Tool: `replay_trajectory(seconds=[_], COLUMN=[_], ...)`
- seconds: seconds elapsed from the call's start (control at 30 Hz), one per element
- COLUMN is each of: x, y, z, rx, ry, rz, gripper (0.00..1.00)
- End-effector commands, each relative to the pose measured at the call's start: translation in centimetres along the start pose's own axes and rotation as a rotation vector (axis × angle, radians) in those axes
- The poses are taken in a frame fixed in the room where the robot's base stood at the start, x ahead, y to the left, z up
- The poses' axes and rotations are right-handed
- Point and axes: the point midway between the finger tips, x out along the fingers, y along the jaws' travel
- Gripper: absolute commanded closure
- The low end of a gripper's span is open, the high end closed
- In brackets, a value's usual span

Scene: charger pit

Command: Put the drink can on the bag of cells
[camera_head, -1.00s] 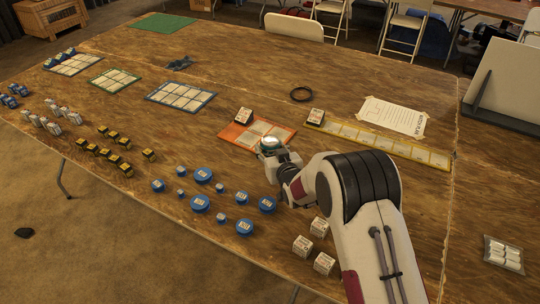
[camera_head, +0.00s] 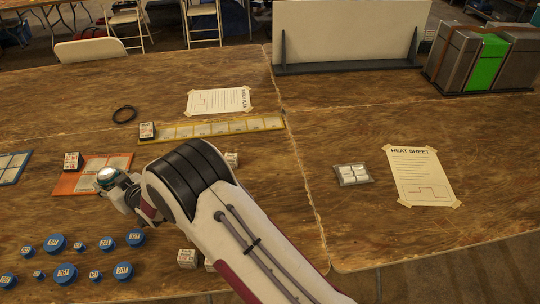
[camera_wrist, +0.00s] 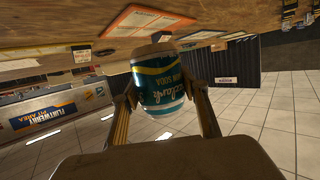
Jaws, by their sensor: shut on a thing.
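My gripper (camera_head: 110,184) is shut on the drink can, a teal and white can with a yellow band. The can (camera_wrist: 160,80) sits between the two fingers in the wrist view, and its silver top (camera_head: 106,174) shows in the head view. My gripper holds it at the near edge of an orange-bordered card mat.
A taped heat sheet (camera_head: 421,175) lies right of the bag. Blue discs (camera_head: 65,273) lie at the lower left. A white panel on a grey stand (camera_head: 348,38) and metal bins with a green one (camera_head: 487,60) stand behind. The table around the bag is clear.

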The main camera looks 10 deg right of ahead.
Motion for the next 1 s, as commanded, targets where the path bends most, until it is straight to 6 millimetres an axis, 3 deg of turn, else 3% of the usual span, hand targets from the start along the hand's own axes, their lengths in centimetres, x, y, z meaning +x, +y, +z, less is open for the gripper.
replay_trajectory(seconds=[0.17, 0.37, 0.67, 1.0], x=[-0.1, -0.4, -2.4, -6.5], y=[1.0, 4.5, 13.7, 24.6], z=[-0.1, -0.3, -1.0, -0.5], rx=[0.003, 0.015, 0.047, 0.089], ry=[0.002, 0.007, 0.018, 0.014], rz=[0.011, 0.052, 0.162, 0.297], gripper=[0.84, 0.84, 0.84, 0.84])
